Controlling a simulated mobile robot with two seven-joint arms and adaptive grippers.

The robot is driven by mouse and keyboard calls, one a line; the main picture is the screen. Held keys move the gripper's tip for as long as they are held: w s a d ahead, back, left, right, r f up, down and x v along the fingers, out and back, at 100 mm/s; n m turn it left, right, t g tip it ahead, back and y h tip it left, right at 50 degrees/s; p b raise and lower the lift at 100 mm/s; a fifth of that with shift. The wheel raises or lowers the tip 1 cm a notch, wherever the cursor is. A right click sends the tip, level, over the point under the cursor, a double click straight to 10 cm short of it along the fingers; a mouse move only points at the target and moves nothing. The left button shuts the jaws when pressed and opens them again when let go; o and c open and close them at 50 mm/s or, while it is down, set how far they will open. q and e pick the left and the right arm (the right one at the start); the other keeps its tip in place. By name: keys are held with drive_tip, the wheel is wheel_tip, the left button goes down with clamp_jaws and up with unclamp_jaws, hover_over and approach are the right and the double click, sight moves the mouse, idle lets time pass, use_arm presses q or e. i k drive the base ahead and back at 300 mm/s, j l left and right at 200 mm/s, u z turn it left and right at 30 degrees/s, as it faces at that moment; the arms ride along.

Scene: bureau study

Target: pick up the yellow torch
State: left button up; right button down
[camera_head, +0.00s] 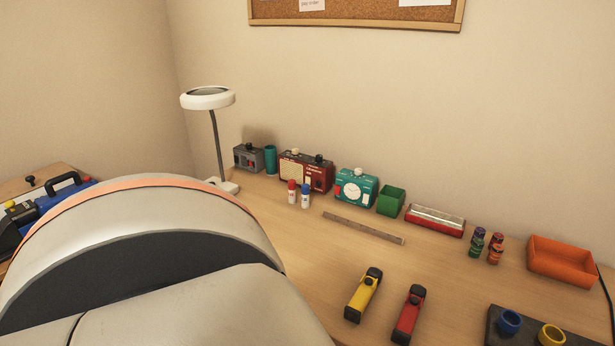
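The yellow torch (361,297) lies on the wooden desk (310,255) in the lower middle of the head view. Its black end points away, up and slightly right. A red torch (407,318) of the same shape lies to its right, with a gap between them. Neither gripper is visible. A large pale rounded part of my own arm fills the lower left and hides that part of the desk.
A wooden ruler (363,228) lies behind the torches. A black holder (535,328) with blue and yellow rings stands right of them. An orange tray (561,262), a green box (391,200), a teal device (356,189) and a white lamp (208,98) stand along the back.

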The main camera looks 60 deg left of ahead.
sight(354, 313)
drive_tip(key=i+u, duration=0.1)
drive_tip(key=u, duration=1.35)
drive_tip(key=j, duration=1.35)
